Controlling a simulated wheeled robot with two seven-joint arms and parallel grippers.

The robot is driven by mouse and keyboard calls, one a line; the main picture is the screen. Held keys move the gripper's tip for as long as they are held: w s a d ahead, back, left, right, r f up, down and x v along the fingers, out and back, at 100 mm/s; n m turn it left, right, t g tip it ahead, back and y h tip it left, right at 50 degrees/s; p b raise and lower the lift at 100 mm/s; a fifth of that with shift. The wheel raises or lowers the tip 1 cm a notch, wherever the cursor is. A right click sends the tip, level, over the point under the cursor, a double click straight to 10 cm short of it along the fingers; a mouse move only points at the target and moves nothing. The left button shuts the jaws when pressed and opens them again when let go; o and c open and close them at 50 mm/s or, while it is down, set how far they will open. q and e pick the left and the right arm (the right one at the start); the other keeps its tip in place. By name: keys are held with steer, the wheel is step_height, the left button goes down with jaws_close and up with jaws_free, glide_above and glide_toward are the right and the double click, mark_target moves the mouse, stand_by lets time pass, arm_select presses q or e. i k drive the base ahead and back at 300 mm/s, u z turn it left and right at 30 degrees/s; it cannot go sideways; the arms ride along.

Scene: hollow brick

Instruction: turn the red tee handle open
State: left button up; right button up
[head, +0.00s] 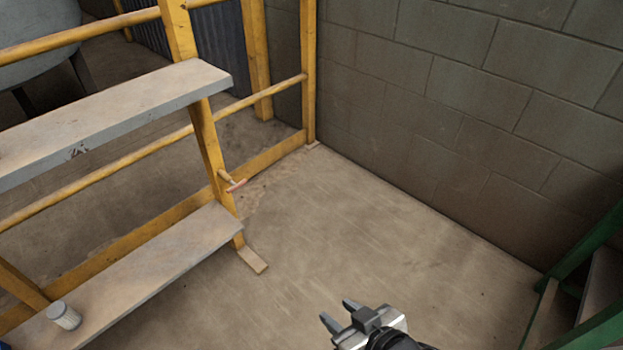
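My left gripper is out of view.
A yellow-framed rack holds an upper shelf (110,118) and a lower shelf (150,270) with a white can (64,315). A block wall (470,120) closes the back right. A green frame (585,255) stands at the right. The floor (370,240) between is clear.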

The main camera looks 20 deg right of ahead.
mark_target(236, 186)
steer(key=z, duration=1.3)
steer(key=i, duration=3.3)
steer(key=u, duration=3.95)
steer(key=i, duration=0.5)
steer(key=u, duration=0.1)
